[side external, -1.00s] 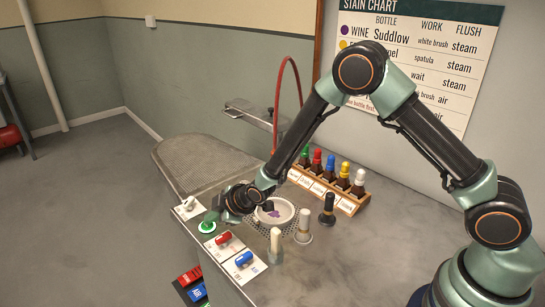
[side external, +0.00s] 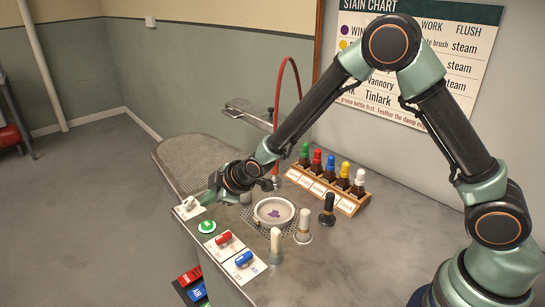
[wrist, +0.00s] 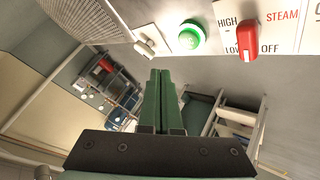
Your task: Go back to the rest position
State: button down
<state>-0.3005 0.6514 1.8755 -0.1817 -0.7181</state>
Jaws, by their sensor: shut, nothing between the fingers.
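My gripper (side external: 212,195) is low over the front left part of the worktop in the side view, just above the green button (side external: 206,226) and close to a small white switch (side external: 188,207). In the wrist view its green fingers (wrist: 160,82) are together with nothing between them. The green button (wrist: 191,37) lies beyond the fingertips there, apart from them. My arm is bent high over the worktop.
A bottle rack (side external: 347,202), several upright tools (side external: 304,228), a red knob (side external: 224,238) and a blue knob (side external: 243,259) are on the worktop (side external: 330,265). A red hose (side external: 295,75) arches behind.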

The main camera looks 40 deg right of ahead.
jog(key=s+d+r+m+g+h, duration=0.1)
jog(key=s+d+r+m, duration=0.2)
jog(key=s+d+r, duration=0.3)
jog(key=s+d+r+m+h, duration=0.1)
jog(key=s+d+r+m, duration=0.25)
jog(key=r, duration=0.45)
jog(key=s+d+r+m+g, duration=0.1)
jog(key=s+d+r+m, duration=0.1)
jog(key=s, duration=0.6)
jog(key=s+d+r+m+g, duration=0.1)
jog(key=s+d+m, duration=0.2)
jog(key=s+d, duration=0.2)
jog(key=s, duration=0.2)
jog(key=shift+s+r+h, duration=0.3)
jog(key=shift+s+r, duration=0.05)
